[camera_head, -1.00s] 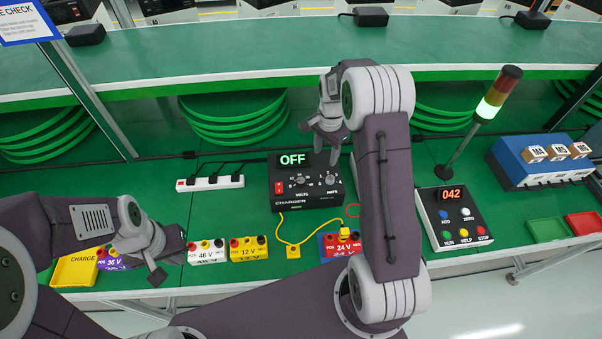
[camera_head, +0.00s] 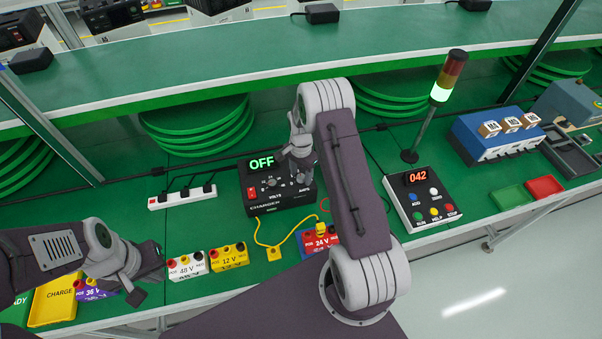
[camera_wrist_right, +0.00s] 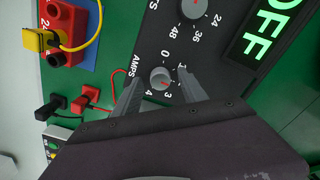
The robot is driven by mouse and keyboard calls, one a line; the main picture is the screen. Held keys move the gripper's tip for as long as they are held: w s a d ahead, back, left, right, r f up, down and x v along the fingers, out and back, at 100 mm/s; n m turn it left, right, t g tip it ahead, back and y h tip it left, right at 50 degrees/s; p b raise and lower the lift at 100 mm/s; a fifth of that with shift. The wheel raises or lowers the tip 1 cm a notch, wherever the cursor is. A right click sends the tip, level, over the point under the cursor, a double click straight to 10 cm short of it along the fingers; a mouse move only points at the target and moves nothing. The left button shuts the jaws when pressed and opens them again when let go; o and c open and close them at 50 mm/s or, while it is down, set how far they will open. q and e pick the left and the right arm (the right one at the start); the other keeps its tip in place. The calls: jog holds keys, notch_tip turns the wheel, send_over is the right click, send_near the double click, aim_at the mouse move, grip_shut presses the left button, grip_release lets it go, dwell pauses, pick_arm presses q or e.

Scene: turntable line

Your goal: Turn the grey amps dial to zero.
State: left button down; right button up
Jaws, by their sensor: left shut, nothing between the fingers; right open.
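The grey amps dial (camera_wrist_right: 160,78) is on the black charger (camera_head: 257,204), with numbers from 0 to 4 around it. Its red mark points toward the 3. My right gripper (camera_wrist_right: 163,88) is open, with one fingertip on each side of the dial; I cannot tell whether they touch it. In the head view my right gripper (camera_head: 297,172) covers the amps dial at the charger's right side. The charger's display (camera_head: 262,163) reads OFF. My left gripper (camera_head: 148,283) is shut and empty, near the bench's front edge at left.
The volts dial (camera_wrist_right: 194,8) is beside the amps dial. A yellow cable (camera_head: 262,232) runs from the charger toward the red 24 V battery (camera_head: 312,242). White 48 V (camera_head: 188,266) and yellow 12 V (camera_head: 229,257) batteries stand nearby. A button panel (camera_head: 423,199) reading 042 is to the right.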

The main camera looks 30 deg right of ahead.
grip_shut()
jog(key=shift+n, duration=0.3)
jog(key=n, duration=0.3)
jog(key=shift+n+b, duration=0.3)
jog(key=shift+n, duration=0.1)
jog(key=n, duration=1)
jog(key=shift+w+r+n+b, duration=0.1)
jog(key=shift+n+b, duration=0.3)
jog(key=n, duration=0.4)
jog(key=shift+n, duration=0.3)
